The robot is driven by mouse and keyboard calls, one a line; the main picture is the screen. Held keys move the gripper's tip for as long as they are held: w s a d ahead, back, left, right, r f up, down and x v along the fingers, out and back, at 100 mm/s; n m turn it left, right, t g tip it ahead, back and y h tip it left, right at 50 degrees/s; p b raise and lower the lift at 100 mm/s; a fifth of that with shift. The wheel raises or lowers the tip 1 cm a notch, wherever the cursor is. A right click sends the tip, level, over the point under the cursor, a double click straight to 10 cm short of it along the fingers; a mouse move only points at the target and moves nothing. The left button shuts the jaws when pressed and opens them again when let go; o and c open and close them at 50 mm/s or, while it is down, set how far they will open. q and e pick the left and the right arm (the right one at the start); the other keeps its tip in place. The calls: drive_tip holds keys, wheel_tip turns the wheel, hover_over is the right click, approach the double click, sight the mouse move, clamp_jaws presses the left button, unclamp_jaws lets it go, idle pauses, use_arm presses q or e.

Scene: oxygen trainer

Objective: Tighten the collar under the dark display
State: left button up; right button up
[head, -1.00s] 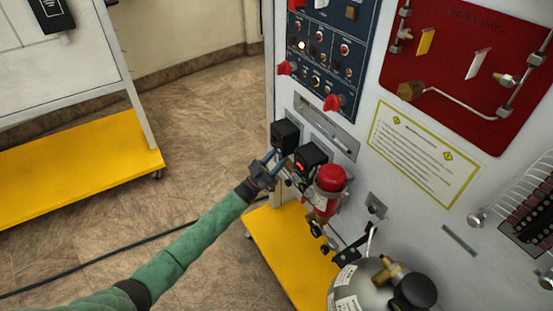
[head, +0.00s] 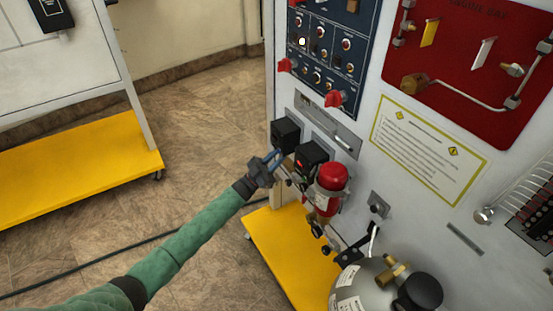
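The dark display (head: 286,133) is a black box with an unlit face on the panel's left side. A second black box with a lit red display (head: 309,160) is to its lower right. My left gripper (head: 276,158) is just below the dark display, its blue-grey fingers pointing up and right toward the fittings there. The collar under the dark display is largely hidden by the fingers and cannot be made out clearly. Whether the fingers touch or grip it cannot be told. My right gripper is not in view.
A red-capped unit (head: 330,178) hangs right of the lit display. A grey cylinder (head: 372,288) with a brass valve stands below. Red knobs (head: 335,98) stick out above. A yellow base shelf (head: 290,248) lies beneath.

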use_arm(q)
drive_tip(key=o, duration=0.3)
